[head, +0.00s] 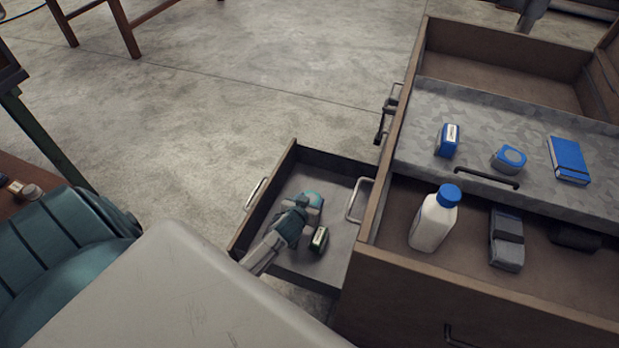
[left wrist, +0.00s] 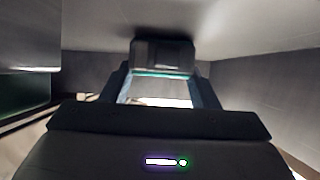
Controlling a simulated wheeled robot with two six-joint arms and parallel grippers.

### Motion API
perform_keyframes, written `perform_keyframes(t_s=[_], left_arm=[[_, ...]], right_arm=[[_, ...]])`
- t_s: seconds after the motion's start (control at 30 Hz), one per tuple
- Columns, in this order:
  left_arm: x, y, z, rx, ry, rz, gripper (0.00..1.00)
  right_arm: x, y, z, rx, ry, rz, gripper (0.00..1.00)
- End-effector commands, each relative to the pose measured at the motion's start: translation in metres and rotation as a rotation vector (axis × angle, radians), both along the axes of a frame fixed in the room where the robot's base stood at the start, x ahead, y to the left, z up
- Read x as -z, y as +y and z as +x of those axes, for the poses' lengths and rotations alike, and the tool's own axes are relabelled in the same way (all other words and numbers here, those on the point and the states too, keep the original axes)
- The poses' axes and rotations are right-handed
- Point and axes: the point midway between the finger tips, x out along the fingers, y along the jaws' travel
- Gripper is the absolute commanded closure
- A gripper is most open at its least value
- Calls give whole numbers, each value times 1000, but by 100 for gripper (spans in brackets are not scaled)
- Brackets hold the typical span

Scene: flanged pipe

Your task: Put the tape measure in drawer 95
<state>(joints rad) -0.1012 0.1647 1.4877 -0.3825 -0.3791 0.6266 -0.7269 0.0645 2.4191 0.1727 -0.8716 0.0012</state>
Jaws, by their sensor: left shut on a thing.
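My left gripper (head: 300,212) reaches down into a small open drawer (head: 281,167) at the lower middle of the head view. It is shut on a rounded teal and grey thing, which looks like a tape measure (head: 314,198), partly hidden by the fingers. In the left wrist view, a dark block with a teal edge (left wrist: 163,56) shows between the fingers, close to the drawer floor and walls. A blue tape-measure-like thing (head: 509,159) also lies on the grey tray at right. No drawer number is readable. My right gripper is not in view.
A dark box with a green and white label (head: 319,239) stands in the small drawer beside my gripper. The grey tray (head: 430,110) also holds a blue labelled box (head: 447,140) and blue notebook (head: 568,160). A white bottle (head: 434,220) stands in the compartment below.

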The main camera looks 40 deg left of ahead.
Motion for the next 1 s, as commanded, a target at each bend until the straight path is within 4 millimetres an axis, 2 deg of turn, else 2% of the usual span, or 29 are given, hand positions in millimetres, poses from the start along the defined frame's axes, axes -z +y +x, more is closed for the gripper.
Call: perform_keyframes(t_s=[0.33,0.37,0.43,0.47,0.83,1.0], left_arm=[[3,0,1,0,-2,-1,76],[2,0,0,0,-1,-1,40],[2,0,0,0,-1,-1,26],[2,0,0,0,-1,-1,24],[-2,0,0,1,-1,0,24],[-16,-6,-25,1,-1,-2,24]], right_arm=[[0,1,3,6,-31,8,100],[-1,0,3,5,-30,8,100],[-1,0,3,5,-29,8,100],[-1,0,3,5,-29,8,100],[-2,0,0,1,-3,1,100],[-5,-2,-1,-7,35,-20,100]])
